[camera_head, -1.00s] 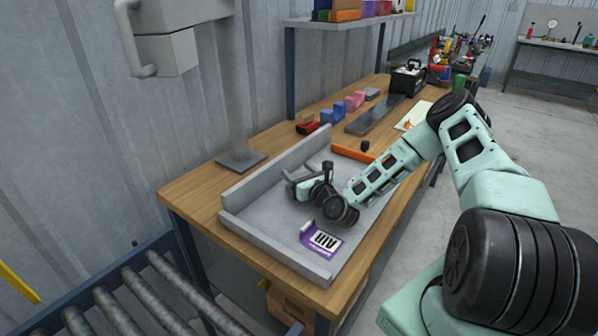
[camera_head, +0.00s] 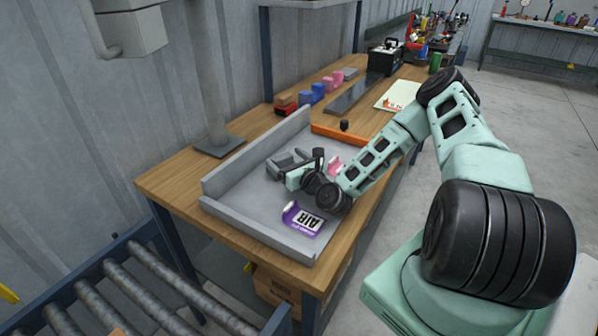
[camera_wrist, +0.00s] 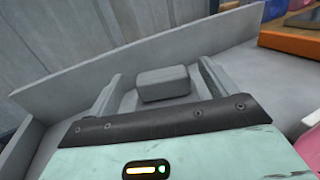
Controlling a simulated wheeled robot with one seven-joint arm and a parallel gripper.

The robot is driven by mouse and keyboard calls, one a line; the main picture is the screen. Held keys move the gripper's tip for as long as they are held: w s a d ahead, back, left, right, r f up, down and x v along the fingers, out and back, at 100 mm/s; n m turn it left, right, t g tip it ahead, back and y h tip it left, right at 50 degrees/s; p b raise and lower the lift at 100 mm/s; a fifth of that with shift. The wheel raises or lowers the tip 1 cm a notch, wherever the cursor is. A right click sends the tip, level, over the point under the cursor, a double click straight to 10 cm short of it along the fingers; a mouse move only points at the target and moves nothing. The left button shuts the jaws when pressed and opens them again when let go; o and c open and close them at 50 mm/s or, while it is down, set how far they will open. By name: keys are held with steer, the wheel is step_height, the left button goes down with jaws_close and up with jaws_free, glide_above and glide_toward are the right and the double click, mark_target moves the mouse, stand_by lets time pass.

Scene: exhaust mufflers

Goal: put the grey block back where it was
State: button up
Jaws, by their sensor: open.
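A grey block (camera_wrist: 163,82) lies on the grey tray floor in the wrist view, between the two fingers of my gripper (camera_wrist: 159,71). The fingers are spread, with gaps on both sides of the block. In the head view my gripper (camera_head: 283,162) is low inside the grey tray (camera_head: 235,218), near its back wall. There I cannot clearly tell the block from the grey fingers. Another grey block (camera_head: 350,73) lies at the far end of a row of coloured blocks on the wooden bench (camera_head: 165,180).
A purple "AIR" piece (camera_head: 302,219) lies in the tray's front part, and a pink piece (camera_head: 334,164) shows beside my arm. An orange bar (camera_head: 338,134) lies at the tray's far end. Red (camera_head: 286,103), blue (camera_head: 312,93) and pink blocks (camera_head: 334,80) stand beyond.

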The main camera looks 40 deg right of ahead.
steer(key=s+b, duration=0.1)
steer(key=s, duration=0.5)
steer(key=shift+s+a+f, duration=0.1)
steer(key=shift+s+a, duration=0.05)
steer(key=shift+s, duration=0.65)
